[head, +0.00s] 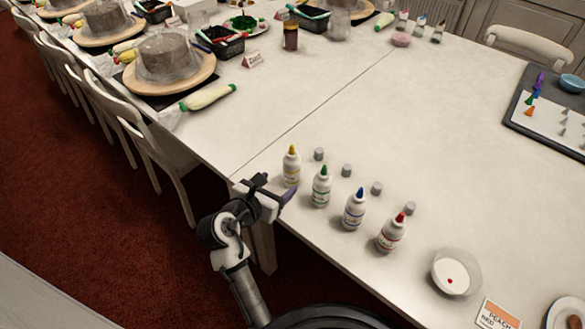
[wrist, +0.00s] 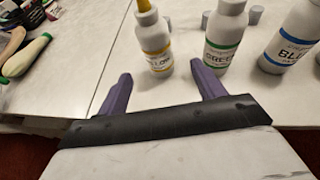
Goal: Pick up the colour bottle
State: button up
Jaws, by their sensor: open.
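A row of white colour bottles stands upright near the front edge of the table. In the head view they are the yellow-tipped bottle (head: 291,168), the green-tipped bottle (head: 321,188), the blue-tipped bottle (head: 354,210) and the red-tipped bottle (head: 391,233). My gripper (head: 274,188) is at the table edge, just left of and in front of the yellow one. In the wrist view my open gripper (wrist: 160,88) has the yellow bottle (wrist: 155,45) ahead, between the lines of its fingers. The green bottle (wrist: 225,40) stands just beyond the right fingertip; the blue bottle (wrist: 290,38) is farther right. Nothing is held.
Several small grey caps (head: 347,170) lie behind the bottles. A bowl (head: 455,272) with a red drop and a card (head: 498,315) are at right. A turntable (head: 170,75) with a cake and a piping bag (head: 208,97) are at upper left. The table's middle is clear.

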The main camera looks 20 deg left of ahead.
aim_at(287, 175)
jog(key=p+x, duration=0.1)
jog(key=x, duration=0.8)
jog(key=shift+w+a+f+p, duration=0.1)
jog(key=shift+w+a+p, duration=0.05)
jog(key=shift+w+p, duration=0.2)
jog(key=c, duration=0.8)
